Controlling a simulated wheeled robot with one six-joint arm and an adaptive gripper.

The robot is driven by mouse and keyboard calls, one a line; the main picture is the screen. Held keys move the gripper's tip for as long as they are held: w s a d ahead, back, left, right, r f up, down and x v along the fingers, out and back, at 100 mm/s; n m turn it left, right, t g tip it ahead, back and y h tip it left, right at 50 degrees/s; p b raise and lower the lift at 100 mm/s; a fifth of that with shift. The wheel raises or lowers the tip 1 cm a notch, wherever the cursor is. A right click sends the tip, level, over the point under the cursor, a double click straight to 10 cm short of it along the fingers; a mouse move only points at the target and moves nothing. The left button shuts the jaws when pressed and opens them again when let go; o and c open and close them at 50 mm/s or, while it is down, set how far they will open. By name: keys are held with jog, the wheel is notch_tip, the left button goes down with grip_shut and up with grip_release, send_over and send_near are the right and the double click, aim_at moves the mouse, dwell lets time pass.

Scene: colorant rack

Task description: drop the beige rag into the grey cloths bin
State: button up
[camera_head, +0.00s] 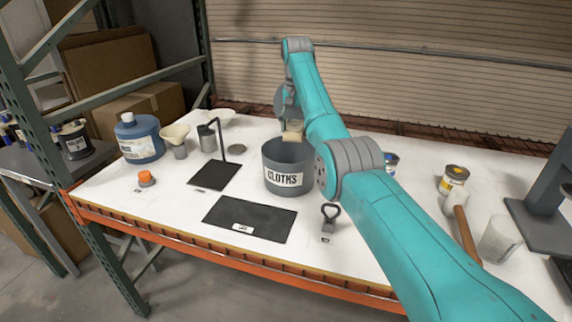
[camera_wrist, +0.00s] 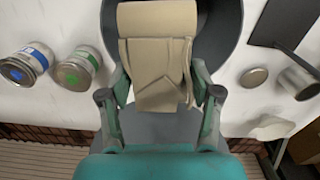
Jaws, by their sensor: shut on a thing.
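The beige rag (camera_head: 292,131) is held in my gripper (camera_head: 288,122) above the grey cloths bin (camera_head: 276,187), whose label reads CLOTHS. In the wrist view the folded rag (camera_wrist: 158,60) hangs between the two fingers of my gripper (camera_wrist: 160,98), which press on its sides. The rag overlaps the bin's opening there, and part of the bin's dark wall (camera_wrist: 232,25) shows around it. The arm partly covers the gripper in the head view, and the bin's floor is hidden.
A blue jug (camera_head: 139,138), a beige funnel (camera_head: 175,136) and a metal cup (camera_head: 207,139) stand left of the bin. Black mats (camera_head: 250,218) lie in front. Small cans (camera_wrist: 25,65) stand beside the bin. A yellow-labelled can (camera_head: 453,180) and a mallet (camera_head: 465,230) are at right.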

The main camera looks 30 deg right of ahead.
jog(key=shift+f, duration=2.65)
jog(key=o, duration=1.2)
jog(key=shift+r, duration=0.1)
